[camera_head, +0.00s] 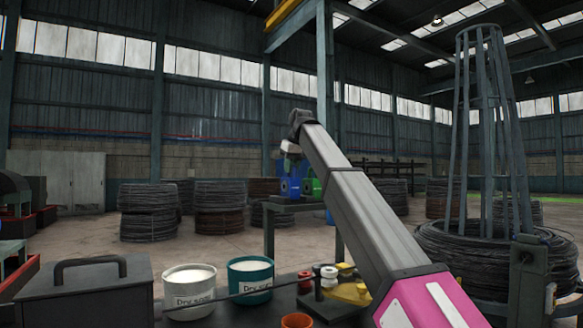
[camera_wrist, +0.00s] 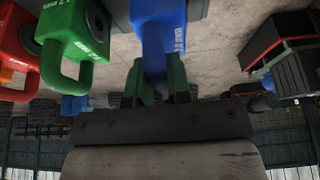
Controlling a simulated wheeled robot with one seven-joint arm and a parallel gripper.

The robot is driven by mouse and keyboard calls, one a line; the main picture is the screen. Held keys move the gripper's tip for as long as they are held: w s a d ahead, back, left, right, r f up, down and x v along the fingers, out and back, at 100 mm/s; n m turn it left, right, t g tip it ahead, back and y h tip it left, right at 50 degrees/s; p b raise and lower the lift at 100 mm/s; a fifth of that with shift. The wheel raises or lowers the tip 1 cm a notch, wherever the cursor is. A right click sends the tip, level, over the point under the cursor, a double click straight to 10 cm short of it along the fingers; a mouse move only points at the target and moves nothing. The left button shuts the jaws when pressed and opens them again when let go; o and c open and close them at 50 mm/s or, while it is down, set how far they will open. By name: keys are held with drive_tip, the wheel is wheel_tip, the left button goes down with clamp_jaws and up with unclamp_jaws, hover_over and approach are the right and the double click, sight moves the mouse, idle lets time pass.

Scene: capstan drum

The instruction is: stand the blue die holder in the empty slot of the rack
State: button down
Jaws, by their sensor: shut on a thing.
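The blue die holder (camera_head: 291,188) shows at the small stand in the head view, left of a green die holder (camera_head: 312,187). In the wrist view my gripper (camera_wrist: 158,78) is shut on the handle of the blue die holder (camera_wrist: 158,25). Beside it on the left in that view are the green die holder (camera_wrist: 75,30) and a red one (camera_wrist: 20,35), each with a loop handle. I cannot tell whether the blue holder touches the rack. The rack's slots and the holder's lower end are hidden.
The stand (camera_head: 290,206) has a flat dark top. In front are a grey lidded box (camera_head: 85,292), a white tub (camera_head: 189,290), a teal tub (camera_head: 250,280) and small spools. A tall wire-coil frame (camera_head: 485,150) stands right. Wire coils lie behind.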

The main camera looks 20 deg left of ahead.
drive_tip(key=shift+f, duration=0.15)
drive_tip(key=c, duration=0.5)
unclamp_jaws()
drive_tip(key=shift+f, duration=0.1)
drive_tip(key=shift+r, duration=3.05)
